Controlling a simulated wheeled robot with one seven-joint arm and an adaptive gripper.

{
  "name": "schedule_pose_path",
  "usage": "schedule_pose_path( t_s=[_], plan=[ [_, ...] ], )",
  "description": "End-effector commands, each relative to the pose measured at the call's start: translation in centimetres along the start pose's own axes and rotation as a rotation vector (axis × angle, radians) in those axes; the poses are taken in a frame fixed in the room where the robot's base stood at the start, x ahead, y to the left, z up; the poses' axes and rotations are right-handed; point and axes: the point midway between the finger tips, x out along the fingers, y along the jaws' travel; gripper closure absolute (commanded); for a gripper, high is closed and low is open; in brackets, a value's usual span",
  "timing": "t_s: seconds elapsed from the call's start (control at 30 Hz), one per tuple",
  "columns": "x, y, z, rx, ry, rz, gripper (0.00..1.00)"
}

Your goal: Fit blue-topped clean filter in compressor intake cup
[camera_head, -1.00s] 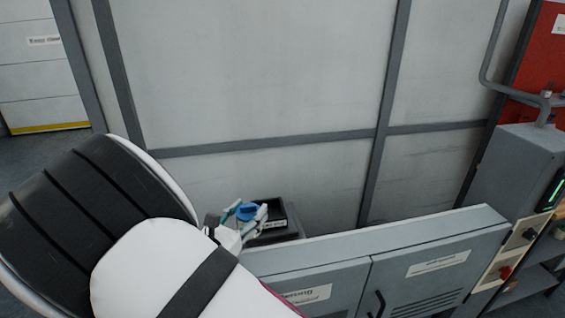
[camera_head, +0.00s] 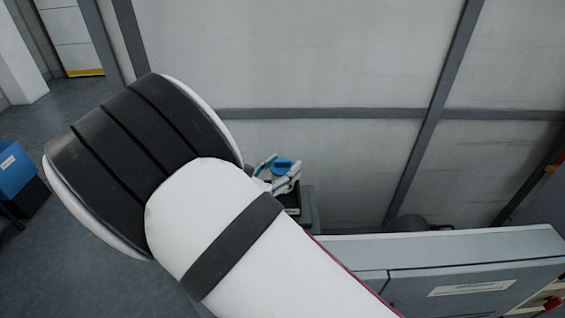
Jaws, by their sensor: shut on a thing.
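The blue-topped filter (camera_head: 282,164) shows as a small blue cap just beyond my arm. My gripper (camera_head: 277,173) is shut on it, with a finger on each side of the cap. The filter's lower part is hidden by the fingers and the arm. The filter is in front of or above a dark tray (camera_head: 293,211) beside the grey cabinet; I cannot tell how high it is held. I cannot make out the compressor intake cup in this view.
A grey cabinet (camera_head: 475,290) with a labelled door fills the lower right. A grey panelled wall (camera_head: 330,60) stands behind. A blue bin (camera_head: 12,168) is at the left edge. The floor (camera_head: 85,120) between bin and arm is clear.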

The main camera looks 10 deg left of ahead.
Motion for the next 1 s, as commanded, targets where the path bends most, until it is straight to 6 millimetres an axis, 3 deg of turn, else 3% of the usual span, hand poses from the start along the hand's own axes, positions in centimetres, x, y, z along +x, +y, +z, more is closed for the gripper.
schedule_pose_path(
  t_s=[0.5,1.0],
  plan=[
    [0.1,0.1,-3.7,0.000,-0.001,0.001,0.79],
    [0.0,0.0,-4.2,0.001,-0.001,0.000,0.79]
  ],
)
